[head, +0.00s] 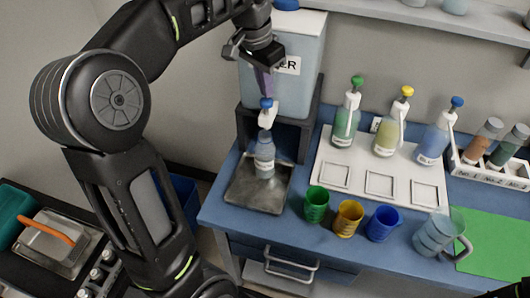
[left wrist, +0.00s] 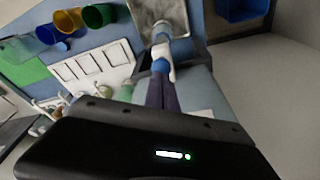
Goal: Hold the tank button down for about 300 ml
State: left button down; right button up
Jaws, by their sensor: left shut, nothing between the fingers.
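The water tank (head: 283,85), with a label partly hidden by my gripper, stands on a dark stand at the back of the blue bench. Its blue button (head: 266,103) sits on a white spout (head: 267,117). My left gripper (head: 265,94) is shut and empty, its purple fingers pointing down at the button. The tips meet the button in the picture; I cannot tell how far it is pressed. The left wrist view shows the fingers (left wrist: 160,78) at the blue button (left wrist: 160,66). A clear bottle (head: 264,160) stands upright beneath the spout; its fill level is unclear.
The bottle stands on a metal tray (head: 245,193). Green (head: 316,205), yellow (head: 348,217) and blue (head: 383,223) cups and a clear jug (head: 436,235) line the front. Three pump bottles stand on a white board (head: 335,155). A shelf (head: 430,17) runs above.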

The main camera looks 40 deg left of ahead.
pick_arm(q)
notch_tip(320, 180, up, 5)
jog(key=p, duration=0.3)
jog(key=shift+f, duration=0.2)
dwell(0.8)
jog(key=shift+s+a+f, duration=0.1)
jog(key=shift+a+f, duration=0.05)
jog(key=shift+a, duration=0.15)
jog(key=s+a+n+p, duration=0.1)
jog(key=s+a, duration=0.1)
jog(key=a, duration=0.3)
jog(key=w+d+r+m+p, duration=0.1)
jog(key=w+d+r, duration=0.1)
jog(key=d, duration=0.3)
jog(key=shift+w+d+r+p, duration=0.15)
jog(key=shift+d+r+p, duration=0.05)
jog(key=shift+d+p, duration=0.2)
jog(key=shift+f, duration=0.1)
